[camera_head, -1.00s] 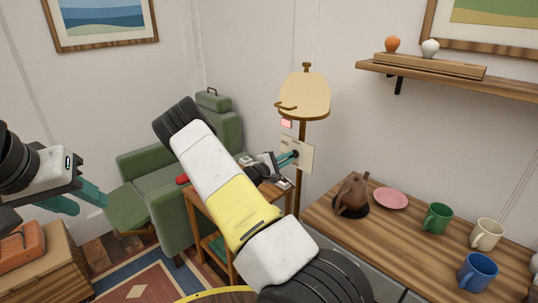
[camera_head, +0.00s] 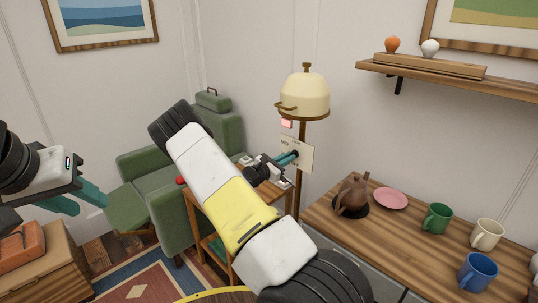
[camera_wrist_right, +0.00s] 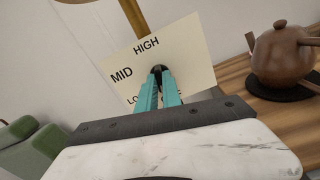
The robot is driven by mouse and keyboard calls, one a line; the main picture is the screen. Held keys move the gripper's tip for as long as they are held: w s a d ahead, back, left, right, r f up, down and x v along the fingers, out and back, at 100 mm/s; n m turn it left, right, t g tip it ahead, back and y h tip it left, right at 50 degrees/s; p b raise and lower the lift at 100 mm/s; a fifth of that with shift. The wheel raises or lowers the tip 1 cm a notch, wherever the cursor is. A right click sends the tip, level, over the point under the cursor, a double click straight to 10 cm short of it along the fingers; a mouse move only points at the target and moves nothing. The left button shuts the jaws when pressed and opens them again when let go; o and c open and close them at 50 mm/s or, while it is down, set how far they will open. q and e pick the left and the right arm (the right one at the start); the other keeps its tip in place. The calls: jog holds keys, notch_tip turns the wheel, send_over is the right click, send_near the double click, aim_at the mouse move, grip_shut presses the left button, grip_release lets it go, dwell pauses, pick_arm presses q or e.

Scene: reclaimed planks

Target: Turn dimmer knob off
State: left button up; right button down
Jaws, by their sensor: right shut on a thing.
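The dimmer plate (camera_head: 304,164) is a cream panel in front of the lamp's pole; it also shows tilted in the right wrist view (camera_wrist_right: 197,58). It reads MID and HIGH, with a third label beginning LO partly hidden. My right gripper (camera_head: 295,155) reaches it and is shut on the dark dimmer knob (camera_wrist_right: 157,72), between its teal fingers. The fingers hide much of the knob, and I cannot tell its setting. The lamp shade (camera_head: 306,97) is pale cream. My left gripper (camera_head: 86,203) is open and empty, at the far left.
A small lit pink-red square (camera_head: 286,123) sits above the plate. The wooden counter (camera_head: 410,248) at right holds a brown teapot (camera_head: 354,193), a pink plate (camera_head: 391,198) and several mugs. A side table (camera_head: 205,207) and green armchair (camera_head: 165,178) stand behind my right arm.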

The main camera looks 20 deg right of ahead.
jog(key=shift+n, duration=1.1)
jog(key=c, duration=1.5)
grip_release()
jog(key=v, duration=0.8)
jog(key=shift+d, duration=0.1)
